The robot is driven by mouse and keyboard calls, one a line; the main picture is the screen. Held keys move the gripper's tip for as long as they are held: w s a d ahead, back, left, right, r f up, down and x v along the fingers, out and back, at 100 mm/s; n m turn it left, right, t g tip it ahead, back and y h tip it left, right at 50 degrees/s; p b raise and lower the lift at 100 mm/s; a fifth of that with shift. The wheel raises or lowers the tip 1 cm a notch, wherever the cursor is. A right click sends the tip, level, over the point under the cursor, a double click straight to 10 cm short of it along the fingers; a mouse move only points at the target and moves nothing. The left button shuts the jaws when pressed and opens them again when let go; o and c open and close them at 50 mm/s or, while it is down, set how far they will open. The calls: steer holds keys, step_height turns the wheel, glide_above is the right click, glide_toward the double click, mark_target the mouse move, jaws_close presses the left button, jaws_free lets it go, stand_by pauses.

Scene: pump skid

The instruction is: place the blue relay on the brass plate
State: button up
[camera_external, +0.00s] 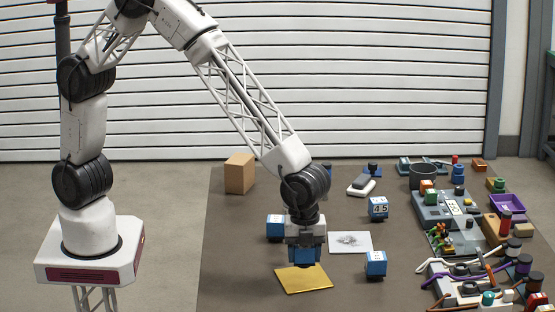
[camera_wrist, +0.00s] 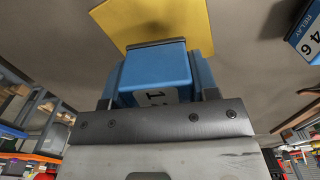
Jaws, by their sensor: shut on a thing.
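The blue relay (camera_wrist: 158,72) sits between the fingers of my gripper (camera_wrist: 158,100) in the wrist view, with part of a number on its white label. In the external view my gripper (camera_external: 306,240) points down, shut on the blue relay (camera_external: 307,255). The brass plate (camera_external: 304,280) is a flat gold sheet on the mat, just below the relay. The plate (camera_wrist: 130,20) also shows beyond the relay in the wrist view. The relay appears to be held above the plate; whether its lower edge touches is hard to tell.
Other blue-and-white relays stand left of my gripper (camera_external: 275,227), to its right (camera_external: 376,264) and farther back (camera_external: 378,207). A pale plate (camera_external: 350,242) lies behind right. A cardboard box (camera_external: 240,174) stands at the back. Crowded pump parts (camera_external: 470,235) fill the right side.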

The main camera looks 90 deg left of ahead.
mark_target(304, 264)
steer(key=shift+f, duration=1.65)
steer(key=shift+f, duration=0.15)
steer(key=o, duration=1.1)
steer(key=shift+r, duration=0.2)
step_height(304, 264, up, 12)
steer(key=shift+a, duration=0.1)
